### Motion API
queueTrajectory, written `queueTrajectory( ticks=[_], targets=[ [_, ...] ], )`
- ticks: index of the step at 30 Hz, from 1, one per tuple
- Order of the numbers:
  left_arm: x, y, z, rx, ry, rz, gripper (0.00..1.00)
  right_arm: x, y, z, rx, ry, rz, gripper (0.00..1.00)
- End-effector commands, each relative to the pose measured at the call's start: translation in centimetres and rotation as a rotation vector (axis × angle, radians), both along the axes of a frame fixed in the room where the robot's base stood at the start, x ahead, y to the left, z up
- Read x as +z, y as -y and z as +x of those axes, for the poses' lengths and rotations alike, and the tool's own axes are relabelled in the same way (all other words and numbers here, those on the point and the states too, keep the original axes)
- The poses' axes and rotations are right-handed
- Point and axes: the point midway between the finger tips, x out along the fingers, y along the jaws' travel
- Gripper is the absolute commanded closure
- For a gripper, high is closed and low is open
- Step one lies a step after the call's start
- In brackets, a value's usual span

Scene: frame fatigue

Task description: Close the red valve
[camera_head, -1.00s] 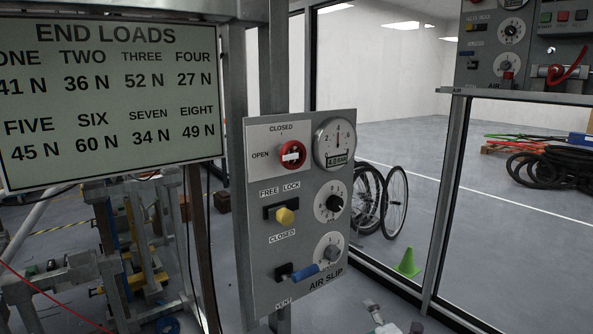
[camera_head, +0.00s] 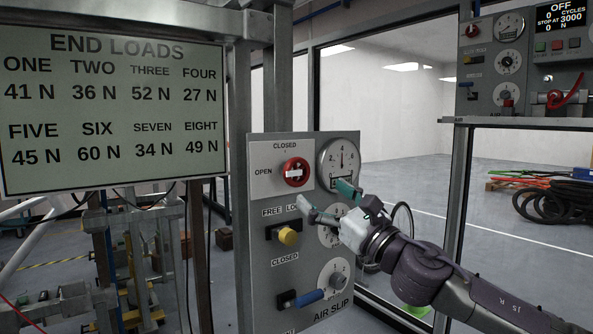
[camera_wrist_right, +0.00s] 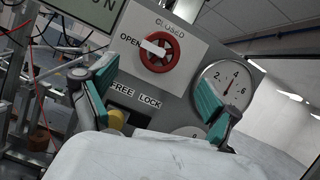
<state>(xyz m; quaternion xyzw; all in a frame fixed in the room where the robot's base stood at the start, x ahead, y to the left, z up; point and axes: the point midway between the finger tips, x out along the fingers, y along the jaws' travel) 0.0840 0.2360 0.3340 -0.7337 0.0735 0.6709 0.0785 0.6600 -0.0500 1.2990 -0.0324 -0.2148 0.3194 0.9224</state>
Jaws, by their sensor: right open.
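The red valve (camera_head: 295,172) is a round red handwheel with a white bar across it, on the upper left of the grey panel (camera_head: 262,300). Its bar lies roughly level, toward the OPEN label; CLOSED is printed above. In the right wrist view the red valve (camera_wrist_right: 160,48) shows ahead, beyond and between the fingertips. My right gripper (camera_head: 327,201) comes in from the right, in front of the panel, with its teal-padded fingers apart and empty. It is below and right of the valve and looks apart from it. The right gripper also shows in the wrist view (camera_wrist_right: 145,88). My left gripper is out of view.
A pressure gauge (camera_head: 338,163) sits right of the valve. Below are a yellow knob (camera_head: 288,236) and a blue lever (camera_head: 307,298). An END LOADS sign (camera_head: 112,110) stands at left. A metal post (camera_head: 284,75) rises behind the panel.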

Motion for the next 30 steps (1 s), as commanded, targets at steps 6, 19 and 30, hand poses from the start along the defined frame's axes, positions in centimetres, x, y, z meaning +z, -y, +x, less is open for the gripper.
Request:
queueTrajectory(
  ticks=[6, 19, 30],
  targets=[
    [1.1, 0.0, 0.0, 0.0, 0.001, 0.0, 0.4, 2.0, -2.9, 3.3, 0.002, -0.002, 0.002, 0.12],
    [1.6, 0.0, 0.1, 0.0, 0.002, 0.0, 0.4, 3.2, -5.1, 6.0, 0.001, -0.002, 0.002, 0.12],
    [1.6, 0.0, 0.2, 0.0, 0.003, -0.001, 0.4, 3.2, -5.1, 6.0, 0.001, -0.002, 0.002, 0.38]
  ],
)
